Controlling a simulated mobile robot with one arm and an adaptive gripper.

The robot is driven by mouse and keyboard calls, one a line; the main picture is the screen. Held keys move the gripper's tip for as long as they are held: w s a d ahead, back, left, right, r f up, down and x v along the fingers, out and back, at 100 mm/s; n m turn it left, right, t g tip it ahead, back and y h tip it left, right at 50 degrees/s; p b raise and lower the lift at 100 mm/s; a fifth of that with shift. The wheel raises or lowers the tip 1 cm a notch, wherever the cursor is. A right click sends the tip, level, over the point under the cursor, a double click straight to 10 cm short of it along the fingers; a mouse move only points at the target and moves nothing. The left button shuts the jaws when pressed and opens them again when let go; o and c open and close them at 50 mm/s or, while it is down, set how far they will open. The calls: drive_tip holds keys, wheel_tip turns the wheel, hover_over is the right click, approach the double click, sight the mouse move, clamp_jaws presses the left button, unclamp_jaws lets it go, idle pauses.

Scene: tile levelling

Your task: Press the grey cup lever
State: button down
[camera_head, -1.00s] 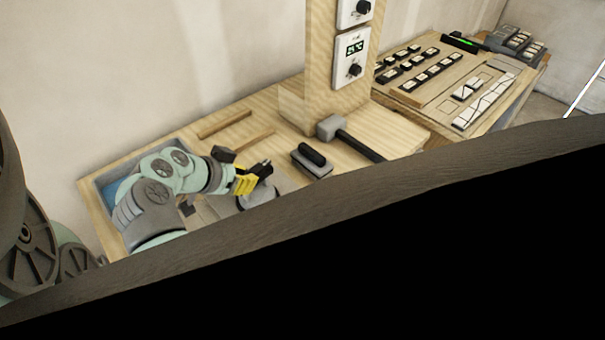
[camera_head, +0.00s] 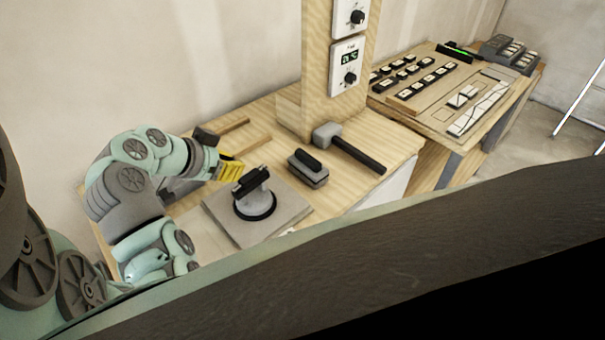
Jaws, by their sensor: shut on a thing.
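A grey suction cup (camera_head: 254,203) with a black bar handle and a black rim stands upright on a square grey tile (camera_head: 225,214) on the wooden bench. The small lever cannot be made out clearly, and the fingers hide part of that end.
A black-handled grey float (camera_head: 308,168) and a mallet (camera_head: 349,147) lie to the right. A wooden post (camera_head: 318,70) with white control boxes stands behind. A second table (camera_head: 440,120) holds small tiles at the far right.

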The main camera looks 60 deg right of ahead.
drive_tip(key=p+v, duration=0.3)
drive_tip(key=v, duration=0.5)
drive_tip(key=shift+w+a, duration=0.2)
drive_tip(key=shift+a, duration=0.2)
drive_tip(key=shift+f, duration=0.1)
